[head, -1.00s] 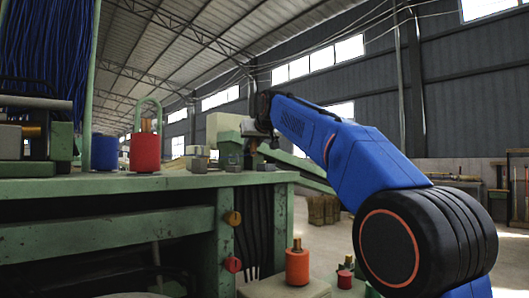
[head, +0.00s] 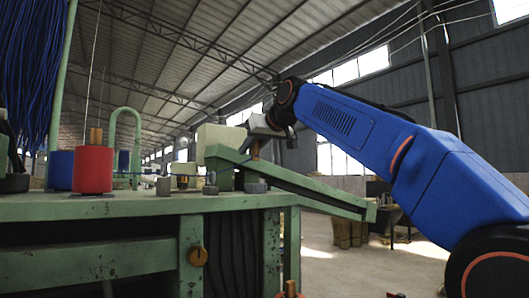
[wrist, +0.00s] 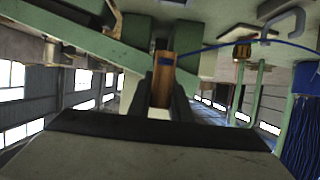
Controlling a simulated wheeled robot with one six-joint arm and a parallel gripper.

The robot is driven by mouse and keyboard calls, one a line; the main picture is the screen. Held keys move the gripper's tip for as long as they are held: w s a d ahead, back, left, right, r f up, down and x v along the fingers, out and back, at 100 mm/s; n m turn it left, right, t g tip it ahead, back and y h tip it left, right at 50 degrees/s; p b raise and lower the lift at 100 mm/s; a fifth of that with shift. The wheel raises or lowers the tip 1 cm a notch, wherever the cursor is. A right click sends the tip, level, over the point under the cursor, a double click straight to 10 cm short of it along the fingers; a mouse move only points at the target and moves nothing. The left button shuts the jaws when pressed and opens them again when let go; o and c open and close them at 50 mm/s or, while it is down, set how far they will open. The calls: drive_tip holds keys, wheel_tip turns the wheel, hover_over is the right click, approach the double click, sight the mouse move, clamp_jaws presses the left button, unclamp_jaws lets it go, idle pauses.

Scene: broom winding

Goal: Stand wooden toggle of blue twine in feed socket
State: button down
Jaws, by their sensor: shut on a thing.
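My gripper (head: 268,131) is above the far right part of the green bench. In the wrist view its dark fingers (wrist: 164,98) are shut on the wooden toggle (wrist: 165,70). The toggle also shows below the gripper in the head view (head: 255,150), looking roughly upright. Blue twine (wrist: 220,46) runs from the toggle toward the right of the wrist view. The feed socket is hard to pick out; small grey blocks stand near the toggle, and I cannot tell whether it touches any of them.
A red spool (head: 93,170) and a blue spool (head: 60,168) stand on the green bench (head: 130,208) at left. A sloping green rail (head: 320,194) runs down to the right beside my gripper. Blue strands (head: 36,70) hang at upper left. Open floor lies at right.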

drive_tip(key=shift+f, duration=4.2)
drive_tip(key=c, duration=1.5)
unclamp_jaws()
drive_tip(key=shift+c, duration=0.2)
drive_tip(key=v, duration=1.7)
drive_tip(key=shift+d, duration=0.2)
drive_tip(key=shift+s, duration=0.2)
